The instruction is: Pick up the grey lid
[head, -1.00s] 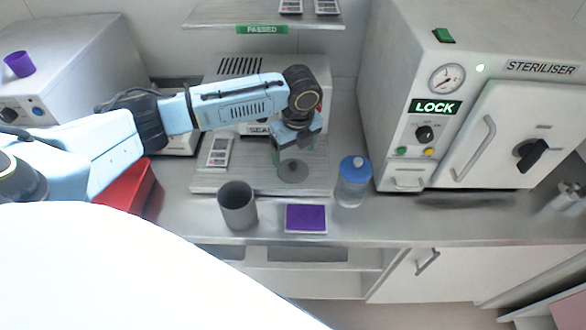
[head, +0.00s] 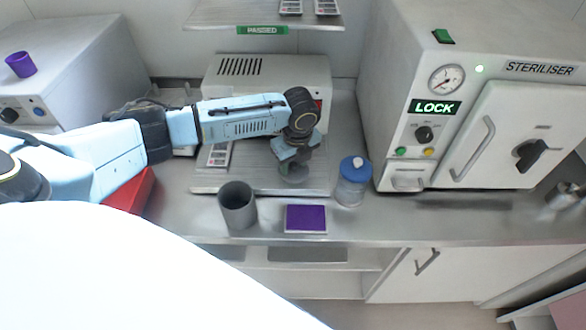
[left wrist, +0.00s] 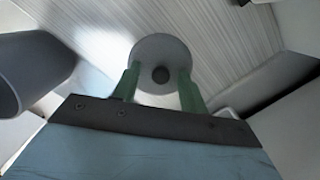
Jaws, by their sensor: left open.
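The grey lid (left wrist: 160,52) is a round disc with a dark knob in its middle, lying on the ribbed metal tray (head: 215,190). In the left wrist view the knob sits between the two green fingers of my left gripper (left wrist: 160,82), which is open. In the head view the lid (head: 293,178) is partly hidden under that gripper (head: 294,164), which points down over it. I cannot tell whether the fingers touch the knob. My right gripper is not in view.
A grey cup (head: 238,206) stands left of the lid, near the counter edge; it also shows in the left wrist view (left wrist: 30,70). A purple-topped block (head: 306,218) lies in front. A blue-lidded jar (head: 352,185) stands right, beside the steriliser (head: 480,110). A red bin (head: 132,190) is at left.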

